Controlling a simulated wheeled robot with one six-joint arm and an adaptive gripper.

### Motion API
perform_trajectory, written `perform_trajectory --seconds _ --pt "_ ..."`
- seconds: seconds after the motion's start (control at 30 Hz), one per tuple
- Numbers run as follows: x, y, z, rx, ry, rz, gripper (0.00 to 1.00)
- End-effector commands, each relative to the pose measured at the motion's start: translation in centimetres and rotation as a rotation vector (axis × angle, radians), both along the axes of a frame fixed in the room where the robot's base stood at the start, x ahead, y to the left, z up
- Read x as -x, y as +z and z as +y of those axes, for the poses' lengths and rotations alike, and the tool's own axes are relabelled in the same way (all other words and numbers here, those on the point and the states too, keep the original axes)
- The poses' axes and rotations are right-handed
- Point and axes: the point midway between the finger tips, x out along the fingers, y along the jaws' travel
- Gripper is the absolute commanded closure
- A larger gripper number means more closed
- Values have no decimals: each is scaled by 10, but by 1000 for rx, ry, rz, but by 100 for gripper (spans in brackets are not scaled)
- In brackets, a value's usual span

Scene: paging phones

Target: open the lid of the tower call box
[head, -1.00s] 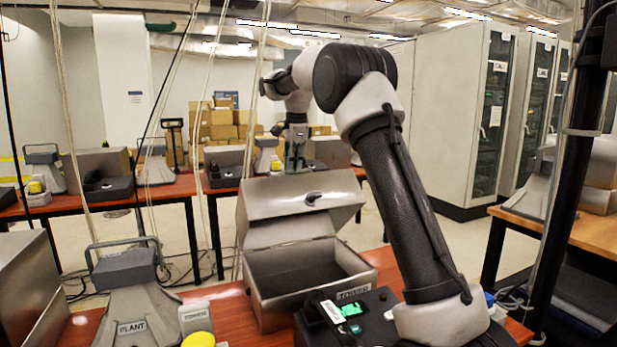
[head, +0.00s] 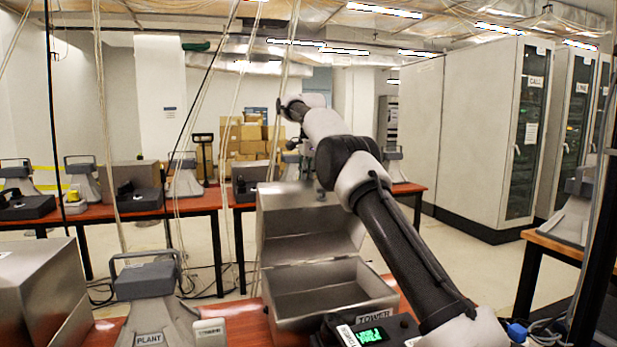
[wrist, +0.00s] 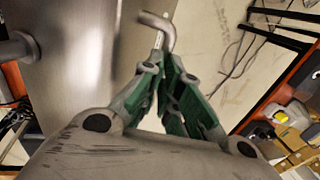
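The tower call box (head: 335,315) is a grey metal box on the red-brown table, labelled TOWER. Its lid (head: 285,225) stands raised at the back, and the box's interior shows. My arm reaches over the right side of the box. My gripper (head: 308,180) is at the lid's upper edge, partly hidden by my arm. In the wrist view, the green-padded fingers of my gripper (wrist: 163,58) are closed together at the tips. A bent metal rod (wrist: 168,30) shows right at the tips; I cannot tell if it is gripped. A metal panel with a round knob (wrist: 18,47) is at left.
A phone unit with a lit green screen (head: 370,334) sits before the box. A grey PLANT device (head: 150,310) and another metal box (head: 40,290) are to the left. Cables hang down from the ceiling. Tall cabinets (head: 480,130) stand at right.

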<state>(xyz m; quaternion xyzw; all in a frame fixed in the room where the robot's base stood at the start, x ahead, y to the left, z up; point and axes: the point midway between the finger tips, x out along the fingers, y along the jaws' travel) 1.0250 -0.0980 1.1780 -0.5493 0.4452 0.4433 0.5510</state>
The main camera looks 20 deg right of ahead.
Motion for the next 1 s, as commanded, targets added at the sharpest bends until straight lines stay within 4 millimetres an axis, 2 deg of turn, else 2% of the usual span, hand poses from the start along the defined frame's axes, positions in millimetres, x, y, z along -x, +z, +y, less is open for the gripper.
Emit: perform_trajectory --seconds 0.03,0.5,0.6,0.7,1.0 --pt "0 -16 2 -4 2 32 100" --pt "-1 -16 2 -4 1 33 100" --pt "-1 -16 2 -4 1 33 81" --pt "-1 -16 2 -4 1 33 67" --pt "-1 -16 2 -3 2 31 67"
